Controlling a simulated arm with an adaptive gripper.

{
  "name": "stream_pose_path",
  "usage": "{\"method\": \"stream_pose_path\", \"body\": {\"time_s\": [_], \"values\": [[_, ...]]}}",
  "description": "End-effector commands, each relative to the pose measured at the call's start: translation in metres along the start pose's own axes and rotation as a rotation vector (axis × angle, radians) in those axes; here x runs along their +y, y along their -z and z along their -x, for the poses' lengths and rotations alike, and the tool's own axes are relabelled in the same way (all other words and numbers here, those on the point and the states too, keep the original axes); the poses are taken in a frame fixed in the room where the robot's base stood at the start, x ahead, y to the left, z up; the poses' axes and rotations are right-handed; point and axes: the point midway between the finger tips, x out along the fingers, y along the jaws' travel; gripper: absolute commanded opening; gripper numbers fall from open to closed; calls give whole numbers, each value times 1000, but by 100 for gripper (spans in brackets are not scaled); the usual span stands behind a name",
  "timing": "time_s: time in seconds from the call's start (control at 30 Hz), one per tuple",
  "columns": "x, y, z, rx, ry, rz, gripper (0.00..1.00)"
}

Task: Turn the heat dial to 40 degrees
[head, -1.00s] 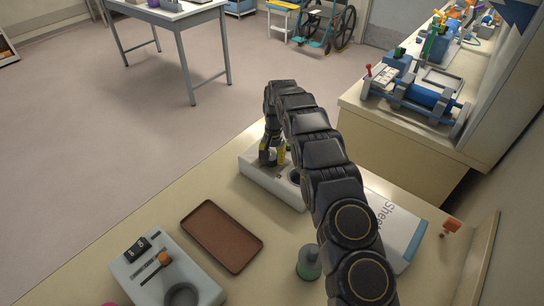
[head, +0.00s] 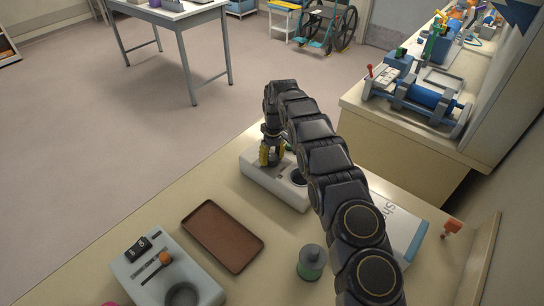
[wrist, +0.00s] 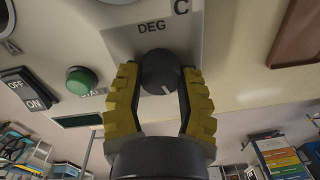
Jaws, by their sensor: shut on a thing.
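The heat dial (wrist: 160,70) is a dark round knob with a short pale pointer mark toward its lower edge in the wrist view. It sits by the printed letters DEG and C on a pale device (head: 258,176). My gripper (wrist: 160,88) has yellow ribbed fingers, one on each side of the dial, shut on it. In the head view my gripper (head: 275,157) points down onto the far end of the device and hides the dial. No degree numbers are readable.
A green button (wrist: 81,81) and a black OFF/ON rocker switch (wrist: 29,90) are beside the dial. A brown tray (head: 222,235), a grey control box (head: 138,280), a green-based cylinder (head: 311,262) and a white-blue box (head: 405,225) are on the same table.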

Motion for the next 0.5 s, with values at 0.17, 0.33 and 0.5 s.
{"method": "stream_pose_path", "body": {"time_s": [0.17,0.33,0.5], "values": [[1,-2,-3,-13,1,166,4],[1,-2,-2,-20,1,325,4],[1,-2,-2,-26,0,477,4]]}}
